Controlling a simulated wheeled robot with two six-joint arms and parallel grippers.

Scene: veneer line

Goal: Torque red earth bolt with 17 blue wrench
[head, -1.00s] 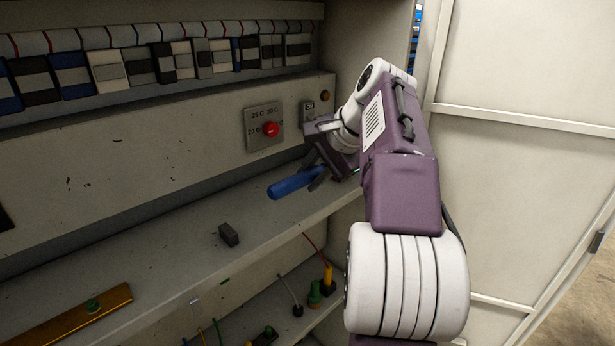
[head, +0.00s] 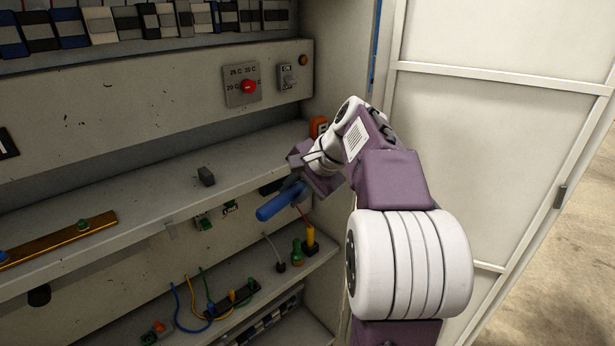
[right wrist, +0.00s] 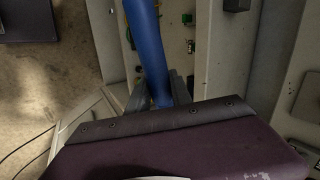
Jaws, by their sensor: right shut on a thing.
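My right gripper (head: 298,187) is shut on a blue wrench (head: 279,202); its blue handle sticks out to the lower left, in front of the shelf edge. In the right wrist view the blue wrench (right wrist: 147,45) runs up from between the dark fingers (right wrist: 160,92). The wrench's head and any size mark cannot be made out. A brass bar (head: 55,240) on the shelf at left carries a green bolt (head: 82,224) and a blue one (head: 3,256). A small red-orange piece (head: 158,327) shows low down; I cannot tell whether it is the red earth bolt. My left gripper is out of view.
A dark block (head: 206,176) lies on the shelf (head: 150,205). A panel with a red knob (head: 248,87) and a switch (head: 288,78) is above. Lower down are coloured cables, a green plug (head: 297,252) and a yellow one (head: 311,238). A cabinet door (head: 480,150) stands at right.

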